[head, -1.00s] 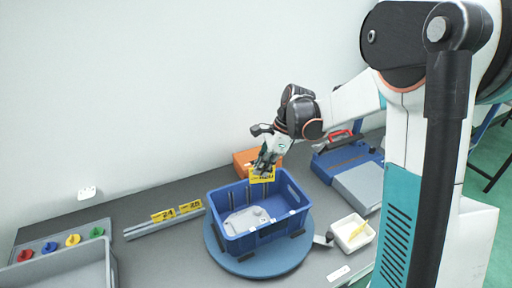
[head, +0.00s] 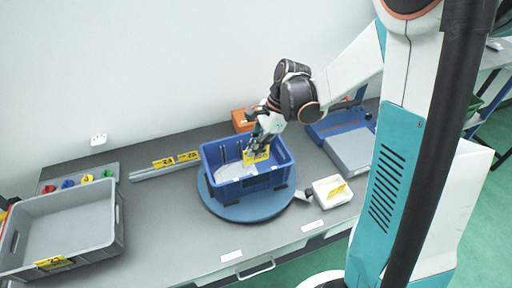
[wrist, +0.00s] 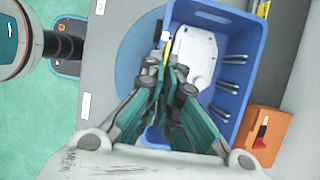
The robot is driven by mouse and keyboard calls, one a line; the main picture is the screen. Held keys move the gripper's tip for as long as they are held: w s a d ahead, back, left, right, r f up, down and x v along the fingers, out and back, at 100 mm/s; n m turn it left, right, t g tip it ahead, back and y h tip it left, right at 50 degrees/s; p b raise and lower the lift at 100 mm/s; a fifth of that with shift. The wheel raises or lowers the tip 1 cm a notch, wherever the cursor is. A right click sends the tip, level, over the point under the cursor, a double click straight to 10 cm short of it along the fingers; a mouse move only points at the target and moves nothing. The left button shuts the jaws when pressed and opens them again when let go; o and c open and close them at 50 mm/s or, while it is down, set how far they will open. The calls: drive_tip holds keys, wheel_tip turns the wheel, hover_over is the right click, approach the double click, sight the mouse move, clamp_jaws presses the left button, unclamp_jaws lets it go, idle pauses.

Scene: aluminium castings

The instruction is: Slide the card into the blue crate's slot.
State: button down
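The blue crate (head: 238,188) stands on a round blue turntable (head: 250,211). A pale casting (head: 228,172) lies inside it; it also shows in the wrist view (wrist: 195,52). My gripper (head: 259,146) is shut on a yellow card with dark print (head: 256,158), which hangs over or inside the crate's opening; I cannot tell how deep. In the wrist view my gripper (wrist: 168,72) is over one side of the crate (wrist: 234,72), and the card (wrist: 164,50) is seen nearly edge-on, largely hidden by the fingers. I cannot make out the slot for certain.
Yellow cards stand in a metal rail (head: 150,174) at left. A grey crate (head: 110,246) with a yellow label is at front left.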

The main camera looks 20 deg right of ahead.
sight(256, 160)
drive_tip(key=shift+f+b, duration=2.5)
drive_tip(key=shift+f, duration=0.45)
drive_tip(key=shift+f+b, duration=2.3)
drive_tip(key=shift+b, duration=0.1)
drive_tip(key=c, duration=1.7)
unclamp_jaws()
drive_tip(key=shift+r, duration=0.1)
drive_tip(key=v, duration=1.2)
drive_tip(key=shift+a, duration=0.1)
